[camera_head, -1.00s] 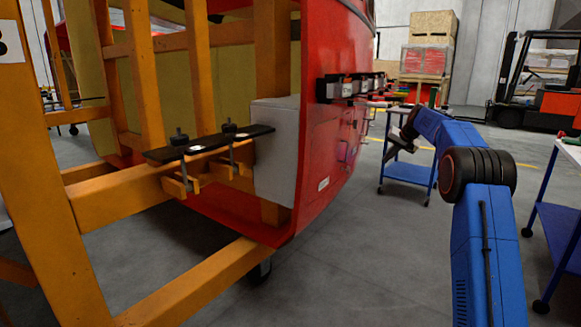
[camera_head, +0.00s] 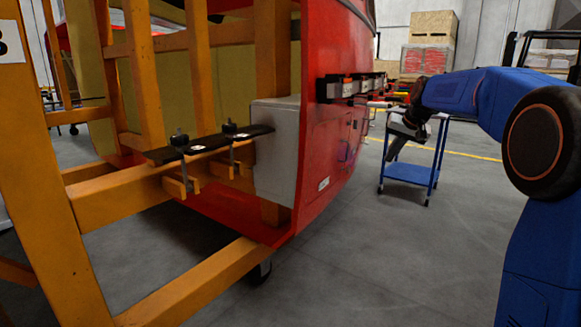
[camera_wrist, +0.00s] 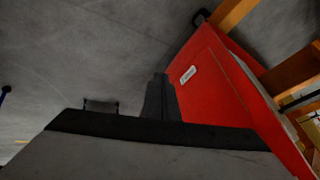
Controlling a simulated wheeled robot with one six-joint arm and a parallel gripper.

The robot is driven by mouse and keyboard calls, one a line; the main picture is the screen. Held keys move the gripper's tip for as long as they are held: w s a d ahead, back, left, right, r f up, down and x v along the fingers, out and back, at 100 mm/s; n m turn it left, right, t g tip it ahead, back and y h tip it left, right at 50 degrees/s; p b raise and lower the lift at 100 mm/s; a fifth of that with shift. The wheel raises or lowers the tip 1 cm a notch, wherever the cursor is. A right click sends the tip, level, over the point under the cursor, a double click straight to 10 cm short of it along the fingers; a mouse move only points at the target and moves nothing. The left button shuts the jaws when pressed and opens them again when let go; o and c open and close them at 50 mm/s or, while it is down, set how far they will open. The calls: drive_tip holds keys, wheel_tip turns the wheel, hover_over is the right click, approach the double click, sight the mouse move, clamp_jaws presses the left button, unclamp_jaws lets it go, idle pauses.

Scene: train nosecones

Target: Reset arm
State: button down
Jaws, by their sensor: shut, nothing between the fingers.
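My blue arm reaches in from the right in the head view. My gripper (camera_head: 396,150) hangs at its end, in front of the blue cart, to the right of the red nosecone (camera_head: 325,140), and appears apart from it. In the wrist view my gripper (camera_wrist: 158,82) shows as dark fingers close together with nothing between them. The red nosecone fills the right of the wrist view (camera_wrist: 215,95), with a small white label on it.
An orange frame (camera_head: 105,195) carries the nosecone at left, with a black clamp bar (camera_head: 208,144). A blue cart (camera_head: 408,173) stands behind my gripper. Stacked crates (camera_head: 431,45) are at the back. Grey floor (camera_head: 400,250) is clear at centre right.

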drive_tip(key=s+a+f+n+h, duration=0.1)
drive_tip(key=s+a+f, duration=0.1)
drive_tip(key=s, duration=1.3)
drive_tip(key=s+a+f+n, duration=0.1)
drive_tip(key=s+a, duration=0.2)
drive_tip(key=s, duration=1.1)
drive_tip(key=s+f, duration=0.7)
drive_tip(key=s, duration=0.5)
drive_tip(key=s+f+n+g+h, duration=0.1)
drive_tip(key=s+f, duration=0.7)
drive_tip(key=s, duration=0.4)
drive_tip(key=shift+s+a+f, duration=0.15)
drive_tip(key=shift+s+f, duration=0.1)
drive_tip(key=shift+s, duration=0.05)
